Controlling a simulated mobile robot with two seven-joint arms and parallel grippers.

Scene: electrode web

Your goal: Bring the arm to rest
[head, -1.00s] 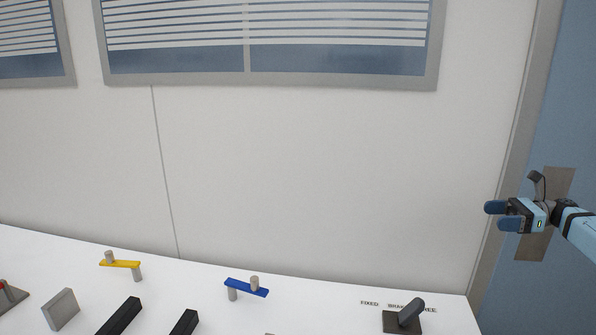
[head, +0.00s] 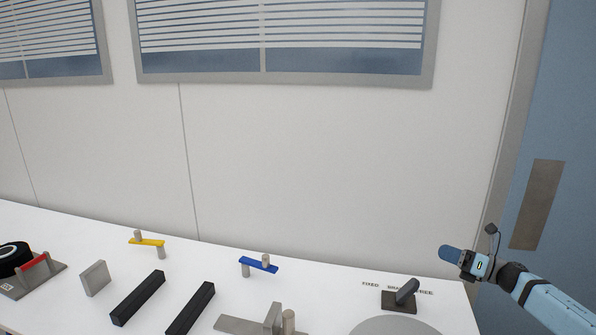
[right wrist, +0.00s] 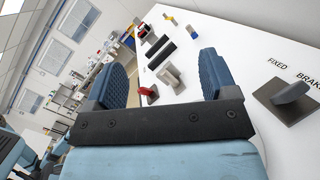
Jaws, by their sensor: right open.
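My right gripper (head: 452,254) is in the air above the right end of the white table, with its arm coming in from the right. In the right wrist view its two blue ribbed fingers (right wrist: 165,82) stand wide apart with nothing held between them. A dark lever on a block (head: 402,297) stands on the table below and left of the gripper; it also shows at the right of the right wrist view (right wrist: 291,98). My left gripper does not show.
The white table (head: 330,290) holds a yellow crank (head: 147,242), a blue crank (head: 258,265), black bars (head: 138,298), a grey block (head: 95,278) and a black roll (head: 14,259). A blue door (head: 567,120) is at the right. The air before the wall is clear.

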